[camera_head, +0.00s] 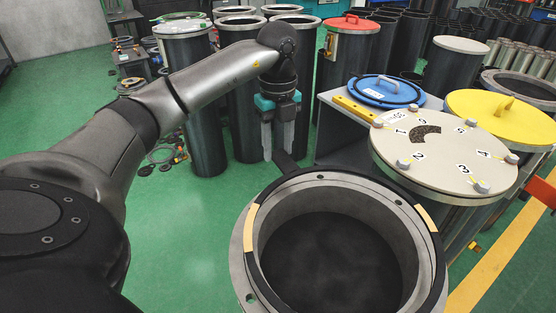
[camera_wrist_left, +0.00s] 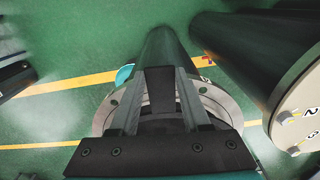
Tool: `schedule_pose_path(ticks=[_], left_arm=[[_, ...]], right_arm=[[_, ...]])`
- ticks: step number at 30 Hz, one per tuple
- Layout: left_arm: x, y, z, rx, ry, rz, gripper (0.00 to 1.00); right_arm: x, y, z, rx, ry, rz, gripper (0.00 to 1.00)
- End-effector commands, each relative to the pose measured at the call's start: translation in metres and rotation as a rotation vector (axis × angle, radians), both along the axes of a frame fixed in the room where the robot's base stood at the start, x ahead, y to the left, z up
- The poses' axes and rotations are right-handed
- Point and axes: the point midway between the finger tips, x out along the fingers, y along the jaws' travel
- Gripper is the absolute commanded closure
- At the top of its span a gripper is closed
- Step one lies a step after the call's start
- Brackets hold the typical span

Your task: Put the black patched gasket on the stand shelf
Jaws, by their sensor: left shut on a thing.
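The black patched gasket (camera_head: 252,226) is a black ring with tan patches. In the head view it lies at the rim of the open flanged cylinder (camera_head: 238,262), and a black tab reaches back from it. My left gripper (camera_head: 283,152) points down behind that rim, shut on the tab. In the left wrist view the black tab (camera_wrist_left: 160,88) sits between the fingers of my left gripper (camera_wrist_left: 158,75). I cannot tell whether the ring touches the flange all round. A grey stand (camera_head: 330,128) with an open front is behind, partly hidden. My right gripper is not in view.
A blue lid (camera_head: 385,91) and a yellow bar (camera_head: 357,110) lie on the stand's top. A numbered round lid (camera_head: 445,152) and a yellow lid (camera_head: 505,117) crowd the right. Dark cylinders (camera_head: 195,95) stand behind my left arm. Green floor (camera_head: 170,235) is open at left.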

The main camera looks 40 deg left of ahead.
Motion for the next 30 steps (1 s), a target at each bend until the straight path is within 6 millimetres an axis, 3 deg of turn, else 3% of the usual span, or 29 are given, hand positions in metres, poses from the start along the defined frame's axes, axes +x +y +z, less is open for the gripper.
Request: schedule_pose_path(ticks=[7, 15, 16, 23, 30], left_arm=[[-0.001, 0.0, -0.032, -0.001, 0.004, 0.001, 1.0], [0.0, 0.0, -0.038, -0.001, 0.0, 0.0, 1.0], [0.0, 0.0, -0.038, 0.0, 0.001, 0.0, 0.5], [0.0, 0.0, -0.038, -0.001, 0.001, 0.0, 0.24], [0.0, 0.0, -0.037, -0.001, 0.0, 0.0, 0.23]], right_arm=[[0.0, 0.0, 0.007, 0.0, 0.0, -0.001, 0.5], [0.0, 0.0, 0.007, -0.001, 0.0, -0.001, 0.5], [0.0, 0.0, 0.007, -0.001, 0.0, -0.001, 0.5], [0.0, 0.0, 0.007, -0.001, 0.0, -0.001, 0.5], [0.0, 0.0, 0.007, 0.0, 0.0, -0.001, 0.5]])
